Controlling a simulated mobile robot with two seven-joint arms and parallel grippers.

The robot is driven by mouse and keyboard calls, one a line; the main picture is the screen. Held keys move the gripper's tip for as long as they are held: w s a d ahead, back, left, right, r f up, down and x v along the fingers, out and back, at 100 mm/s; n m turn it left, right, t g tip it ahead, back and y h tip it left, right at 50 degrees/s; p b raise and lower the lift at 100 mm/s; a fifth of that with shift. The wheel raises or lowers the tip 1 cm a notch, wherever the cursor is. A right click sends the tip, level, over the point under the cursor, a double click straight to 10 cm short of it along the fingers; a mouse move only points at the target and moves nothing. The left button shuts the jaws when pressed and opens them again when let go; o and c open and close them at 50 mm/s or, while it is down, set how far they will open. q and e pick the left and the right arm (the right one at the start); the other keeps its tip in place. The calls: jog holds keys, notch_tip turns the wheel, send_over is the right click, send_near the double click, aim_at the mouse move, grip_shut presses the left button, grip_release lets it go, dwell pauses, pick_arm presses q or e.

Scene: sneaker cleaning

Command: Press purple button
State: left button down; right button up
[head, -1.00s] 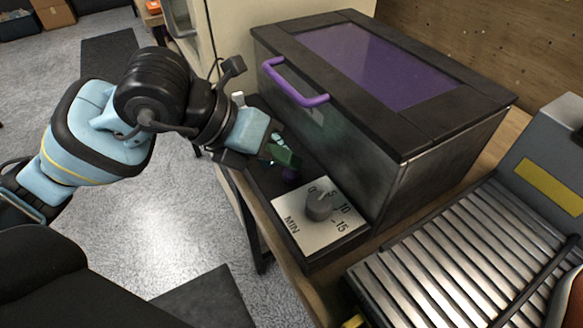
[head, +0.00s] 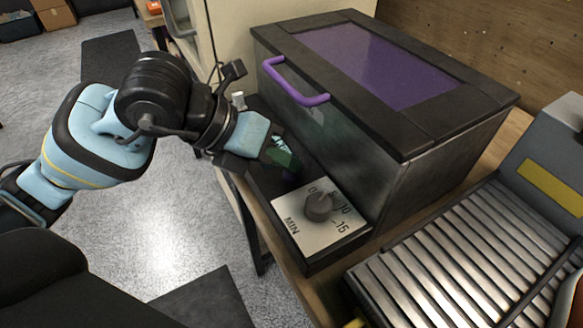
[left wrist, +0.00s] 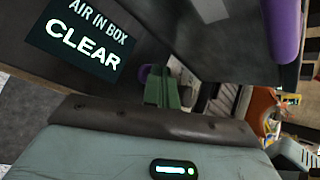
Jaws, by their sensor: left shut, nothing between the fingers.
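The purple button (left wrist: 145,73) shows in the left wrist view as a small purple piece beside my green fingertips. In the head view it is almost hidden behind my left gripper (head: 284,158). That gripper is shut and empty, its green fingers (left wrist: 162,89) pointing at the dark front ledge of the box, close to the button. I cannot tell whether they touch it. The black box (head: 385,165) has a purple window lid and a purple handle (head: 292,84). My right gripper is not in view.
A grey dial (head: 319,206) on a white MIN plate (head: 300,236) sits on the ledge near my left gripper. A sign (left wrist: 84,38) reads AIR IN BOX CLEAR. A metal roller conveyor (head: 450,265) stands at right. Open floor lies left.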

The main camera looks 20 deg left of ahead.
pick_arm(q)
jog(key=shift+f, duration=0.2)
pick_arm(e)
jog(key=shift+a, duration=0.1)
pick_arm(q)
jog(key=shift+r, duration=0.1)
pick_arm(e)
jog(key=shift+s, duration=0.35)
pick_arm(q)
jog(key=shift+r, duration=0.35)
jog(key=shift+r+p, duration=0.55)
jog(key=shift+p, duration=0.2)
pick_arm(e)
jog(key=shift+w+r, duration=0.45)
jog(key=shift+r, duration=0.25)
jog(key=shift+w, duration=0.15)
